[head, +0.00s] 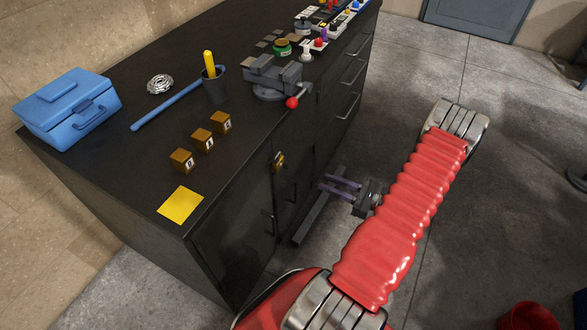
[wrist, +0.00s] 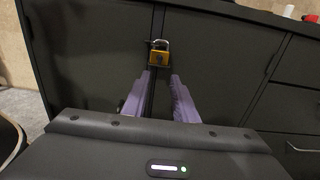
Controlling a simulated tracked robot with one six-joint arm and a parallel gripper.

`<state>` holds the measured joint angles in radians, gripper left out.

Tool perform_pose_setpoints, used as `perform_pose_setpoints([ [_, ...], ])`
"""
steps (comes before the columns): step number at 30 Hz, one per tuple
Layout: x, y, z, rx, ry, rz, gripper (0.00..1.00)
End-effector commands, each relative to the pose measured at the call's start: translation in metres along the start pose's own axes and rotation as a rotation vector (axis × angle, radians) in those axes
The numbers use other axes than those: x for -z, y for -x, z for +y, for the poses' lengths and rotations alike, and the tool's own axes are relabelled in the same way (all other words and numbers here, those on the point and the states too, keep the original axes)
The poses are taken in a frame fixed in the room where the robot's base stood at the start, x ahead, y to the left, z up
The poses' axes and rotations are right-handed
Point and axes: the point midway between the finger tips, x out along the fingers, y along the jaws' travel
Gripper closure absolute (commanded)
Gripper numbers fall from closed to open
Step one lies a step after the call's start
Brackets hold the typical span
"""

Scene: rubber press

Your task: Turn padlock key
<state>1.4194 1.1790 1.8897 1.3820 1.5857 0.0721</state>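A small brass padlock (head: 278,161) with a steel shackle hangs at the seam between two doors of the black cabinet (head: 232,231). In the wrist view the padlock (wrist: 159,58) is straight ahead, just beyond the fingertips. The key is too small to make out clearly. My gripper (head: 328,187) is in front of the cabinet doors, lower than the padlock in the head view. In the wrist view its two purple fingers (wrist: 162,80) are apart with nothing between them, so it is open. The fingers do not appear to touch the padlock.
Drawer handles (head: 347,105) stick out at the right. The floor to the right is mostly clear.

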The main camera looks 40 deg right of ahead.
Motion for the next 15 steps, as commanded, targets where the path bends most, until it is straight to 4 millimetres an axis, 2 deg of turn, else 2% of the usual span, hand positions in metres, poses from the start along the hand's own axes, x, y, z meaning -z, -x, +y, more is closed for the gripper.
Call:
perform_pose_setpoints([
  [8,0.0,-0.004,0.001,-0.003,0.0,0.001,0.74],
  [15,0.0,-0.026,0.001,-0.006,0.0,0.001,0.74],
])
